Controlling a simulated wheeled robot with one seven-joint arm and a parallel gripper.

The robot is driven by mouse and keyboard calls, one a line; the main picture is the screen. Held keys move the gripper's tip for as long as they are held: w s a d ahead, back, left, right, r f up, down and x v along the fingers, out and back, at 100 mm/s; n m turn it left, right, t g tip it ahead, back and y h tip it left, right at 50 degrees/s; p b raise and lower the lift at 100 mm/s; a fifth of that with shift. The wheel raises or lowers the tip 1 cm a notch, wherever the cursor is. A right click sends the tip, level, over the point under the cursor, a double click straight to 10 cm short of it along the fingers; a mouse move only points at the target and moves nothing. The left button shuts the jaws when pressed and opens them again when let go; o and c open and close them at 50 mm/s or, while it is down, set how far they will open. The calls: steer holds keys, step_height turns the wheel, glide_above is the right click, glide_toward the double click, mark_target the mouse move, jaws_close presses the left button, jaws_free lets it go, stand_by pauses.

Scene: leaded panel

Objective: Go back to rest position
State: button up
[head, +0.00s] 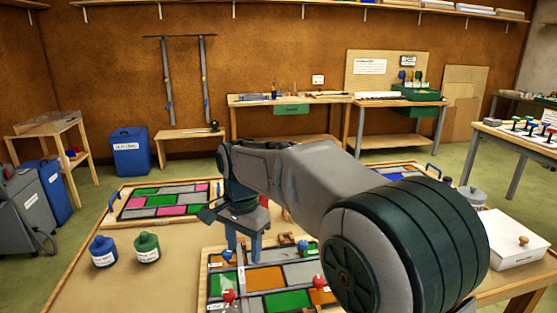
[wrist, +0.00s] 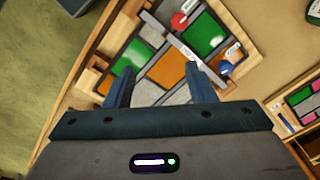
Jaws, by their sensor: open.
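My gripper (wrist: 160,90) is open, with its two fingers apart and nothing seen between them. In the head view, my gripper (head: 243,250) points down over the upper part of the near leaded panel (head: 207,262). That panel has grey, orange and green panes in a wooden frame. The wrist view shows the same panel (wrist: 232,72) below and beyond the fingers, with a red knob (wrist: 179,20) and a blue knob (wrist: 225,67) on it. My arm hides the right part of the panel in the head view.
A second panel (head: 165,201) with green and pink panes lies at the back left. A blue jar (head: 103,252) and a green jar (head: 147,248) stand left of the near panel. A white box (head: 510,242) is at the right. Bare tabletop (head: 150,290) shows at the front left.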

steer(key=s+d+f+n+t, duration=0.1)
steer(key=s+d+f+n, duration=0.1)
steer(key=s+d, duration=0.7)
steer(key=s+d+f+n+t, duration=0.1)
steer(key=s+d+f+n, duration=0.2)
steer(key=s+d, duration=0.6)
steer(key=d+n, duration=0.1)
steer(key=d, duration=0.6)
steer(key=shift+s, duration=0.35)
steer(key=shift+f, duration=0.1)
steer(key=c, duration=0.3)
steer(key=shift+s, duration=0.1)
